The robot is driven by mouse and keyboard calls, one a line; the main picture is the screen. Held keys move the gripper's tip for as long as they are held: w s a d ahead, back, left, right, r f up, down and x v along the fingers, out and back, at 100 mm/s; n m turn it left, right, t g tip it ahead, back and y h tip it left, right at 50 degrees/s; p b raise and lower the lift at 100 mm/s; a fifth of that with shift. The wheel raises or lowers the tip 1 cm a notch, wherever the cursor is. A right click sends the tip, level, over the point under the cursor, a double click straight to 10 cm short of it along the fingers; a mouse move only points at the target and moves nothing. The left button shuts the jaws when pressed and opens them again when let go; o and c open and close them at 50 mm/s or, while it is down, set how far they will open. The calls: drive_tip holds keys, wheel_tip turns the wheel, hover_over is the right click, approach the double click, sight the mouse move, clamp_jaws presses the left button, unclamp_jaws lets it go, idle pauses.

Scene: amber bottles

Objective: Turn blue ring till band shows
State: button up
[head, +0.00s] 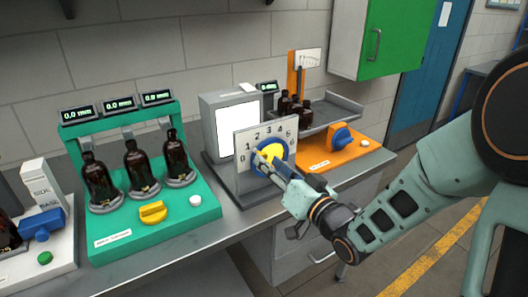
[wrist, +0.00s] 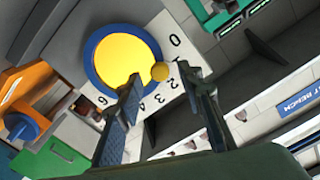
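The blue ring (head: 257,165) surrounds a yellow disc (head: 270,152) on an upright white plate numbered 0 to 6. In the wrist view the ring (wrist: 91,62) shows almost whole, with a small yellow knob (wrist: 160,72) at its edge between the 0 and the 2. My gripper (head: 275,168) is in front of the dial, hiding part of it. In the wrist view my gripper (wrist: 160,88) is open, its two fingers apart on either side of the knob; I cannot tell whether either touches it. I cannot make out a band on the blank white screen (head: 238,130).
A green stand (head: 120,240) with three amber bottles, a yellow knob and displays is left of the dial. An orange unit (head: 355,155) with a blue knob is to the right. Small amber bottles (head: 290,106) stand behind, by a grey tray (head: 335,108). The bench front edge is bare.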

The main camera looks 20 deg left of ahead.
drive_tip(key=shift+x, duration=2.1)
drive_tip(key=shift+c, duration=0.4)
clamp_jaws()
